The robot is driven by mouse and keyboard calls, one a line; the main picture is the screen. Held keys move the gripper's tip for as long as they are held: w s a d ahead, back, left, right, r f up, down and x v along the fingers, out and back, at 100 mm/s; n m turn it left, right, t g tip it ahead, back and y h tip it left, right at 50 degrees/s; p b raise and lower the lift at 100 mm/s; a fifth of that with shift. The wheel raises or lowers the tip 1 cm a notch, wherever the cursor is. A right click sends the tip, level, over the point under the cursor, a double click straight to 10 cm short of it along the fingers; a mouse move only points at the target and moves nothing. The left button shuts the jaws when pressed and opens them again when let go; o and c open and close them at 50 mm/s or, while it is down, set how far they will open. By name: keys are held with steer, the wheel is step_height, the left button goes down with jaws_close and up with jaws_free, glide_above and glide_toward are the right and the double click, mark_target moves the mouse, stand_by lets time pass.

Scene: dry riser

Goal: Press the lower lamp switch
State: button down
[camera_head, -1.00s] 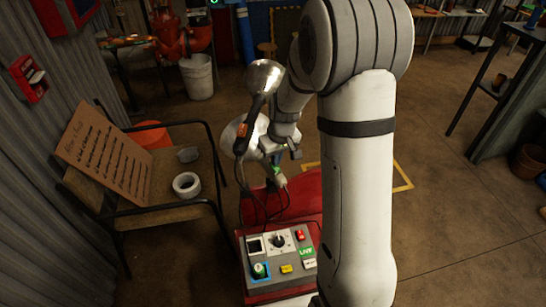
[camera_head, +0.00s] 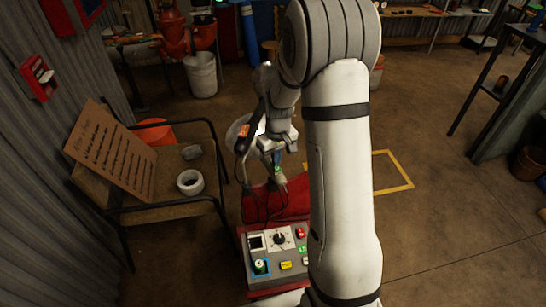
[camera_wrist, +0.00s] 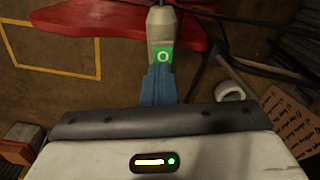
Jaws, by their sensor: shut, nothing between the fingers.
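A pale switch body with a green label marked O (camera_wrist: 162,57), which I take for the lower lamp switch, lies straight ahead of my gripper (camera_wrist: 160,75) in the wrist view. The blue fingers are shut and empty, with their tips overlapping its near end; I cannot tell whether they touch it. In the head view the pale body (camera_head: 280,177) shows small, just below the blue fingers (camera_head: 277,160). An orange-marked dark handle (camera_head: 243,131) hangs higher, beside the pale lamp shade (camera_head: 234,133). My arm hides part of the lamp.
A control box (camera_head: 279,270) with a dial and coloured buttons stands below, by the red base (camera_head: 290,205). A chair (camera_head: 165,208) at left holds a cardboard sign (camera_head: 110,150) and a white tape roll (camera_head: 190,182). Dark cords (camera_head: 257,207) hang around the lamp.

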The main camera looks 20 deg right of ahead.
steer(key=shift+s+d+f, duration=0.1)
steer(key=shift+s+f, duration=0.45)
steer(key=shift+s, duration=0.2)
steer(key=shift+w+r+p, duration=0.1)
steer(key=shift+r+p, duration=0.3)
steer(key=shift+r, duration=0.1)
step_height(320, 180, up, 14)
steer(key=p, duration=0.3)
steer(key=shift+w, duration=0.15)
